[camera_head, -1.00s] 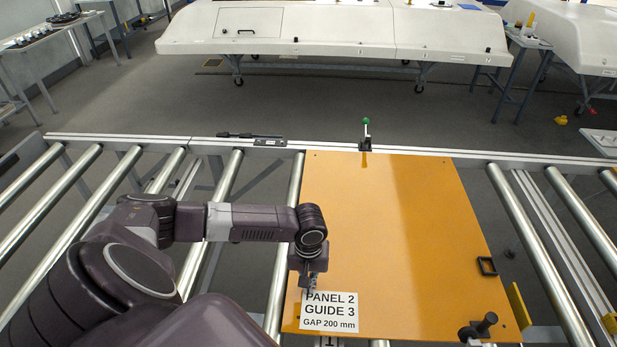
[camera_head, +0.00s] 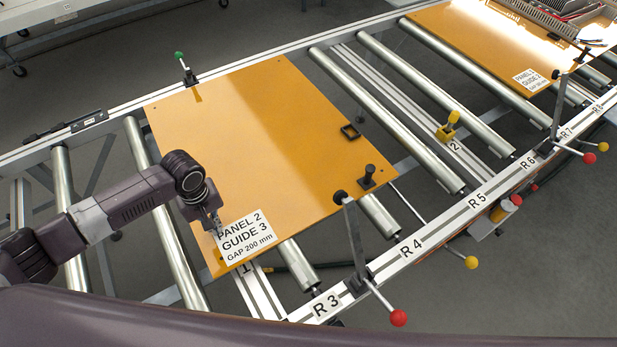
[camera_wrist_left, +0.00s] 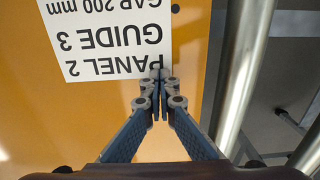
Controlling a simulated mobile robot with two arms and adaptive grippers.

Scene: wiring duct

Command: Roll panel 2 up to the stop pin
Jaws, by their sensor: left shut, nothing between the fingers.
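Panel 2 (camera_head: 255,140) is a flat orange plate lying on the metal rollers, with a white label (camera_head: 247,237) at its near left corner. A black square handle (camera_head: 350,131) and a black knob (camera_head: 369,175) sit near its right edge. My left gripper (camera_head: 217,228) is shut and empty at the label's left end, over the panel's left edge. In the left wrist view its closed fingertips (camera_wrist_left: 160,88) overlap the label's edge; I cannot tell whether they touch the panel. I cannot tell which fitting is the stop pin. My right gripper is not in view.
A post (camera_head: 355,240) with a red-balled lever stands on the front rail beside the panel's near right corner. A green-topped fitting (camera_head: 183,66) is at the back edge. Another orange panel (camera_head: 480,50) lies farther right.

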